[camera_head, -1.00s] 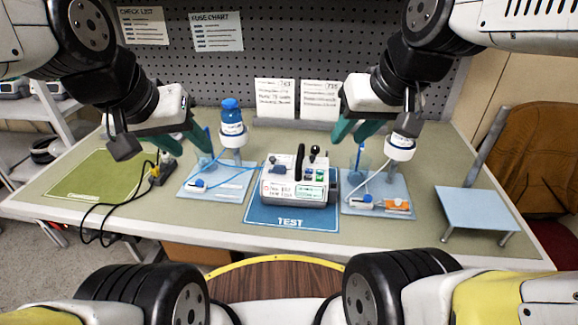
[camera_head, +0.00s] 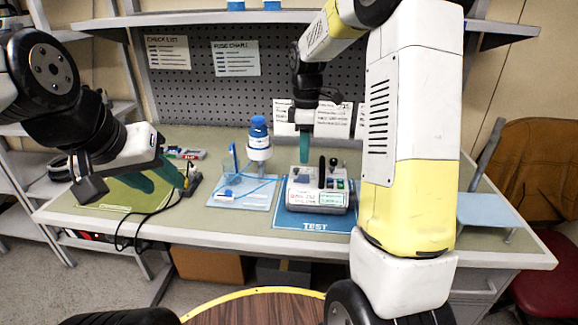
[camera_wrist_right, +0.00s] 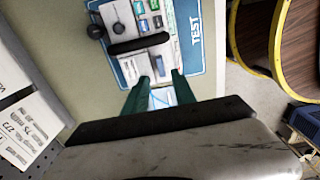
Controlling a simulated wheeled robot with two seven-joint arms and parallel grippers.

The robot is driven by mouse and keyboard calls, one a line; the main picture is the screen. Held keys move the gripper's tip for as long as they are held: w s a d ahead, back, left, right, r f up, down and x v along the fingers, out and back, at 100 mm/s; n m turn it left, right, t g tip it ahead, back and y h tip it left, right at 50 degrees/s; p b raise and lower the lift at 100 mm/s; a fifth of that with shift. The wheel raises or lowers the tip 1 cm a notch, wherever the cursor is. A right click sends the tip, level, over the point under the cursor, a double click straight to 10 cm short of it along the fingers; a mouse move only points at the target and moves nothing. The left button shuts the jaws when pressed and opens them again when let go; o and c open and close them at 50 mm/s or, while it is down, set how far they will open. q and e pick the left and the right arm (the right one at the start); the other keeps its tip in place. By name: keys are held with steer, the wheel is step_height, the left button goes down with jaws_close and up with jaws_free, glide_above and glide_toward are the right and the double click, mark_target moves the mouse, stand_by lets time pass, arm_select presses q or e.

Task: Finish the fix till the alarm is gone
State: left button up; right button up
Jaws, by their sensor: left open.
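The infusion pump (camera_head: 318,197) stands on the blue TEST mat (camera_head: 300,222); its small coloured buttons, black handle and knob show. It also shows in the right wrist view (camera_wrist_right: 128,24). My right gripper (camera_head: 304,160) points down at the pump's rear left. In the right wrist view its teal fingers (camera_wrist_right: 160,86) are apart beside the pump's end, with nothing clearly held. My left gripper (camera_head: 164,188) is open by a yellow-and-black plug piece (camera_head: 191,182) with black cables at the green mat's right edge. I cannot read an alarm on the pump.
A small fuse box (camera_head: 183,153) lies behind. The green mat (camera_head: 105,200) is at left. A light-blue stand (camera_head: 487,211) is at far right.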

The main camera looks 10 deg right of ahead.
mark_target(301, 178)
step_height(301, 178, down, 7)
steer(key=shift+f, duration=0.1)
stand_by(0.3)
steer(key=shift+c, duration=0.4)
jaws_close()
